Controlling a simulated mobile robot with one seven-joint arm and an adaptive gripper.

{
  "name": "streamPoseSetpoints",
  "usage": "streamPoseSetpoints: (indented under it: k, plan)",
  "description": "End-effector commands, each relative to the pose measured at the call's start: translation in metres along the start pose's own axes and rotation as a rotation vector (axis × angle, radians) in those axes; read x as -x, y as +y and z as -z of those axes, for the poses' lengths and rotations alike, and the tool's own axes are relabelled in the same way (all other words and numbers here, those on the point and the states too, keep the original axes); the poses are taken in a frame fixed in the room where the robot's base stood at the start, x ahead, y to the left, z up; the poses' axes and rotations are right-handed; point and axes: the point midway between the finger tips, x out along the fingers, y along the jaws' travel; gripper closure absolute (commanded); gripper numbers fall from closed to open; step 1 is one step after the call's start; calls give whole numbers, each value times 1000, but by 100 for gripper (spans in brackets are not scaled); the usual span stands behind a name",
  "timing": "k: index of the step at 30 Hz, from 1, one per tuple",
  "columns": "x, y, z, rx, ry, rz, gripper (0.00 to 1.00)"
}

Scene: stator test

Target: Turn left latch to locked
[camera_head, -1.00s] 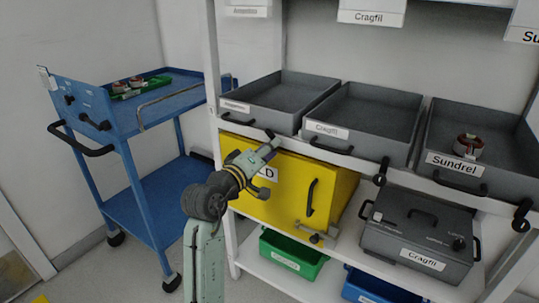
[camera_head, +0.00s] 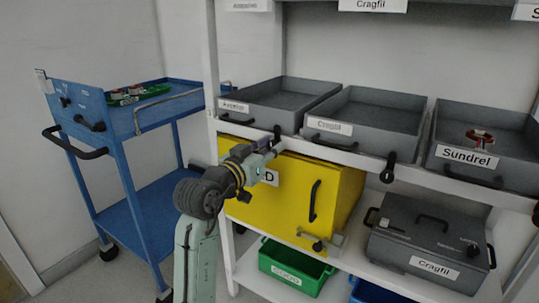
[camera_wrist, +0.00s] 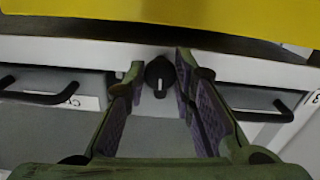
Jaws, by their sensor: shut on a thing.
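The left latch (camera_head: 277,134) is a small black turning piece on the white shelf edge, under the left grey bin and above the yellow box. In the wrist view the latch (camera_wrist: 160,74) shows as a dark round knob with a pale mark, between my two fingertips. My gripper (camera_head: 272,149) reaches up to it from below and in front, and it is shut on the latch. The fingers partly cover the latch in the head view, so its exact angle is hard to tell. Two similar latches, a middle one (camera_head: 388,168) and a right one (camera_head: 536,212), sit along the same edge.
The yellow box (camera_head: 290,205) with a black handle stands just below my gripper. Grey bins (camera_head: 285,98) line the shelf above. A grey lidded case (camera_head: 425,240) and a green bin (camera_head: 292,268) are lower right. A blue trolley (camera_head: 150,205) stands at left.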

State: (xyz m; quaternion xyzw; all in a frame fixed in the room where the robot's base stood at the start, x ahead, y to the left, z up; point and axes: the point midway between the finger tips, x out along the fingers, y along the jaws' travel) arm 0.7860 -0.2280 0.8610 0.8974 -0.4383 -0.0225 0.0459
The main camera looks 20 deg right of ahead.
Motion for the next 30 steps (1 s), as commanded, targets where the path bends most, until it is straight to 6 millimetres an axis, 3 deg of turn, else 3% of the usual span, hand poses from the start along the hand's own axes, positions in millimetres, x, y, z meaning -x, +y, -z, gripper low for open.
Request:
streamPoseSetpoints:
  k: [10,24,25,30]
  plan:
    - [0,-1,0,-107,0,2,100]
    - [0,-1,0,-119,0,2,100]
    - [0,-1,0,-119,0,2,75]
    - [0,-1,0,-118,0,2,64]
